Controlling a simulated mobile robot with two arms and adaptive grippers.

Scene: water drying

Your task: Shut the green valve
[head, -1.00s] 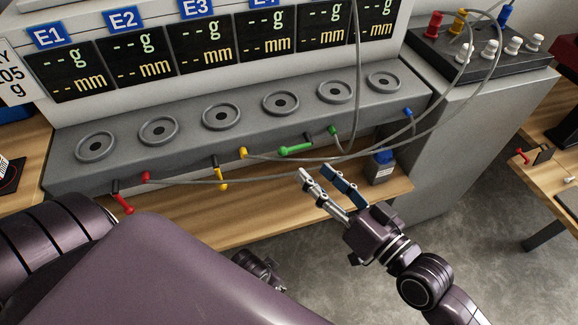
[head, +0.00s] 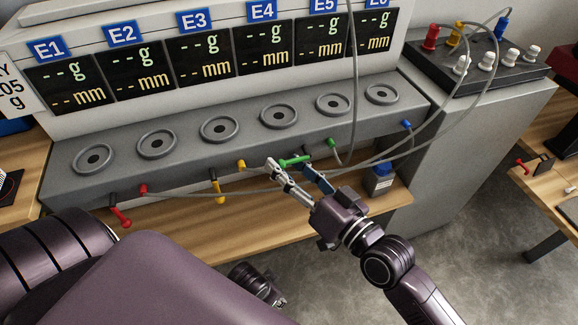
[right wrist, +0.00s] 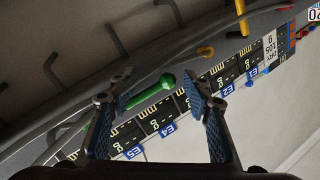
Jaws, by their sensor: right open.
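The green valve (head: 294,161) is a short green lever on the front of the grey bench unit, lying roughly sideways. My right gripper (head: 290,168) is open at the lever, with one silver finger near its left end and the other finger to the right. In the right wrist view, the green lever (right wrist: 153,93) shows between the two open fingertips of the right gripper (right wrist: 158,88). I cannot tell whether either finger touches it. What seems to be my left gripper (head: 258,283) is low in the head view, partly hidden by my own arm; its jaws are unclear.
A yellow valve (head: 217,186) and a red valve (head: 120,215) hang to the left on the same unit. Grey tubes (head: 350,172) run close by my right gripper.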

